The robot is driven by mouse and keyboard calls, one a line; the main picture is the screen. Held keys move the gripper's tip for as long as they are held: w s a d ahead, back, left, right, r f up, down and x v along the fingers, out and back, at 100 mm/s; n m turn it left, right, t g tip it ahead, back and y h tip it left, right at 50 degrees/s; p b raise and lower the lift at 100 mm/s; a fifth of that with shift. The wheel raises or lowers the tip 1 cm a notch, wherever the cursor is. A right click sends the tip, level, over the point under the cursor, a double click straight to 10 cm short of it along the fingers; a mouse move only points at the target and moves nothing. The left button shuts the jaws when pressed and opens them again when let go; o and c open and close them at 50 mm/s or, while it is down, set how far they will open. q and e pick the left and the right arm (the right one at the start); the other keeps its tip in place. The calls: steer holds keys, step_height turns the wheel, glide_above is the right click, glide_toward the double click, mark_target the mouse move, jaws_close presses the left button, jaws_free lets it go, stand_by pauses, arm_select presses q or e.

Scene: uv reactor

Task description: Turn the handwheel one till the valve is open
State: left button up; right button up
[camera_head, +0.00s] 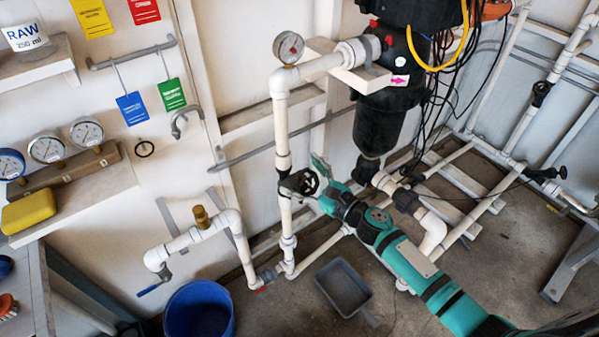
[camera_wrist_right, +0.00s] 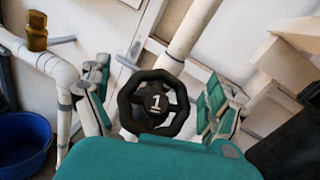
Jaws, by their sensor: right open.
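The black handwheel (camera_head: 299,183) sits on the vertical white pipe in the middle of the head view. In the right wrist view the handwheel (camera_wrist_right: 154,102) faces the camera and carries a white "1" on its hub. My right gripper (camera_head: 318,182) reaches in from the lower right, just beside the wheel. In the right wrist view its teal fingers (camera_wrist_right: 152,92) are spread, one on each side of the wheel, with gaps to the rim. Whether the valve is open or closed cannot be told. My left gripper is not in view.
A pressure gauge (camera_head: 289,47) tops the white pipe. A black filter housing (camera_head: 381,118) hangs to the right. A blue bucket (camera_head: 199,309) and a grey tray (camera_head: 343,287) are on the floor below. A brass fitting (camera_head: 201,217) stands on the left pipe.

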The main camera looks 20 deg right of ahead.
steer(key=shift+w+a, duration=0.3)
steer(key=shift+w, duration=0.2)
steer(key=shift+s, duration=0.1)
steer(key=c, duration=1.4)
